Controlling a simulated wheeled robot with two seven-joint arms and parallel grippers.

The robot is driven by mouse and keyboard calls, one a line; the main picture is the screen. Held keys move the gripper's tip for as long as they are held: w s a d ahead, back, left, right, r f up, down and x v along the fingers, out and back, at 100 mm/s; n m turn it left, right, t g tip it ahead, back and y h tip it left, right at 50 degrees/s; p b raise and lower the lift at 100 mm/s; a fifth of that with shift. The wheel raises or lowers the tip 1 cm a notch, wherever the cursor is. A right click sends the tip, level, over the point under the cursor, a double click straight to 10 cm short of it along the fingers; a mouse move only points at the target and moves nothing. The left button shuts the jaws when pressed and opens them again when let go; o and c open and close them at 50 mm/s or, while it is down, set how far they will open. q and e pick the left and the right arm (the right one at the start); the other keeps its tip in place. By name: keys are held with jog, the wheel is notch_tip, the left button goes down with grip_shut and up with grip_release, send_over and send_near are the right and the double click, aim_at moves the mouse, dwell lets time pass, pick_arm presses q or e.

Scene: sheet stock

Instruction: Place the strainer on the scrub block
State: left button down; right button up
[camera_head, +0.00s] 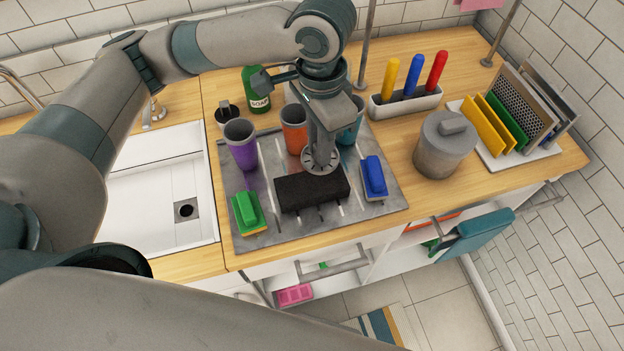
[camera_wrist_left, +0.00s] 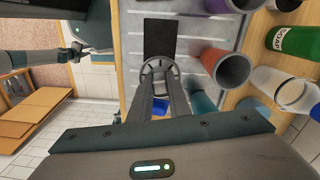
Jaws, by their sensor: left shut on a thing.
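The strainer (camera_head: 317,164) is a small grey round sink strainer with slots. My left gripper (camera_head: 322,148) points down and is shut on it, and the gripper hides part of it. The scrub block (camera_head: 312,191) is a black rectangular block lying flat on the grey mat. In the head view the strainer is at the block's far edge, slightly right of its middle. In the left wrist view the strainer (camera_wrist_left: 158,66) overlaps the end of the block (camera_wrist_left: 160,36). I cannot tell whether they touch.
On the grey mat (camera_head: 268,232), a green brush (camera_head: 247,211) and a blue brush (camera_head: 374,176) flank the block. Purple (camera_head: 241,146), orange (camera_head: 294,130) and teal cups stand behind. A grey canister (camera_head: 444,146) stands right; the sink (camera_head: 150,225) is left.

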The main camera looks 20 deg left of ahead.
aim_at(311, 162)
pick_arm(q)
jog(key=s+d+r+m+p, duration=0.1)
jog(key=s+d+r+m, duration=0.1)
jog(key=d+m, duration=0.3)
jog(key=s+d+r+m+p, duration=0.1)
jog(key=d+r+m, duration=0.2)
jog(key=d+m, duration=0.2)
jog(key=shift+s+d+r+m, duration=0.2)
jog(key=shift+s+m, duration=0.15)
jog(key=shift+m, duration=0.35)
jog(key=shift+a, duration=0.15)
jog(key=a+f+p, duration=0.1)
jog(key=a+f, duration=0.1)
jog(key=a, duration=0.1)
jog(key=w+a+f+p, duration=0.1)
jog(key=a+f, duration=0.1)
jog(key=a, duration=0.2)
jog(key=w+a+f+p, duration=0.1)
jog(key=a+f, duration=0.2)
jog(key=a, duration=0.1)
jog(key=shift+w+a, duration=0.15)
jog(key=shift+f, duration=0.1)
notch_tip(311, 162, down, 3)
jog(key=shift+f+p, duration=0.15)
jog(key=shift+p, duration=0.6)
jog(key=shift+f, duration=0.3)
